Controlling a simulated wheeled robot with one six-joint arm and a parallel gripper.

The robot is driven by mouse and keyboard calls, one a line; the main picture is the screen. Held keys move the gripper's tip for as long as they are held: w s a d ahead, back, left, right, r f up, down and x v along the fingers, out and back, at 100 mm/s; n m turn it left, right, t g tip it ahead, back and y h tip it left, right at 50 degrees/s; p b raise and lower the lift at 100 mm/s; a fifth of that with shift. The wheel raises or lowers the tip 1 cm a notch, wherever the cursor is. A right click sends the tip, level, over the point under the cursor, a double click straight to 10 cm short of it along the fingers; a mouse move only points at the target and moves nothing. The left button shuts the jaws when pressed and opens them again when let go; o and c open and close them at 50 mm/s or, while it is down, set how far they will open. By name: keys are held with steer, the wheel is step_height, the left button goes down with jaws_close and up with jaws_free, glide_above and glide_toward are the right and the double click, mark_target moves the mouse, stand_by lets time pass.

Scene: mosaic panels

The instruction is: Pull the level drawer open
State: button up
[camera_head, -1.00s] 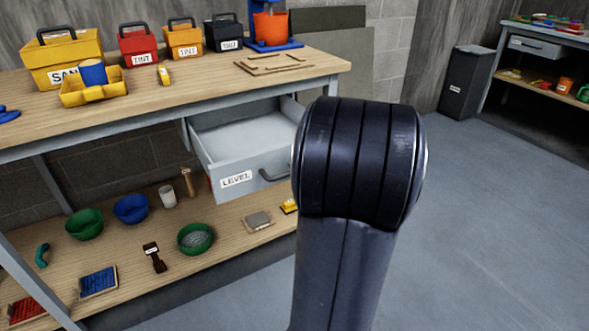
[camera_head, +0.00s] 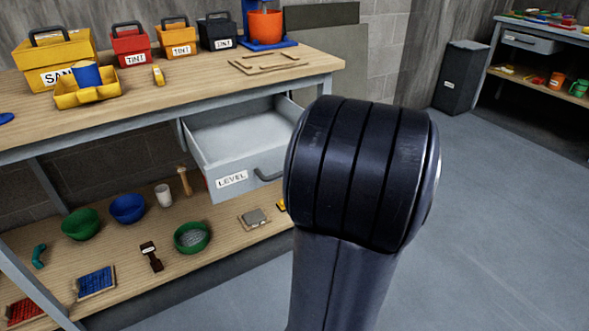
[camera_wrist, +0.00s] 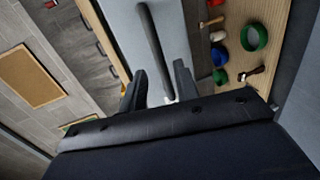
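The grey level drawer (camera_head: 208,188), labelled LEVEL, stands pulled out under the bench top, its pale interior showing. Its dark bar handle (camera_head: 270,174) is on the front, partly behind my arm. In the wrist view the drawer front (camera_wrist: 122,30) fills the upper middle and the handle (camera_wrist: 155,48) runs down toward my gripper (camera_wrist: 160,88). My gripper is open, with the handle's lower end lying between its two fingers in the picture. I cannot tell whether the fingers reach around it. In the head view my gripper is hidden behind my arm.
The wooden bench top (camera_head: 110,105) holds several labelled boxes and a yellow tray. The lower shelf (camera_head: 120,255) holds bowls, brushes and a cup. A dark bin (camera_head: 460,78) and another bench stand at the far right. The floor (camera_head: 500,220) to the right is clear.

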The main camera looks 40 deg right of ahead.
steer(key=shift+p+v, duration=0.45)
steer(key=shift+v, duration=2.2)
steer(key=shift+w, duration=0.15)
steer(key=b+x, duration=0.2)
steer(key=x, duration=0.8)
steer(key=shift+w+d, duration=0.15)
steer(key=shift+w, duration=0.45)
steer(key=shift+b, duration=0.3)
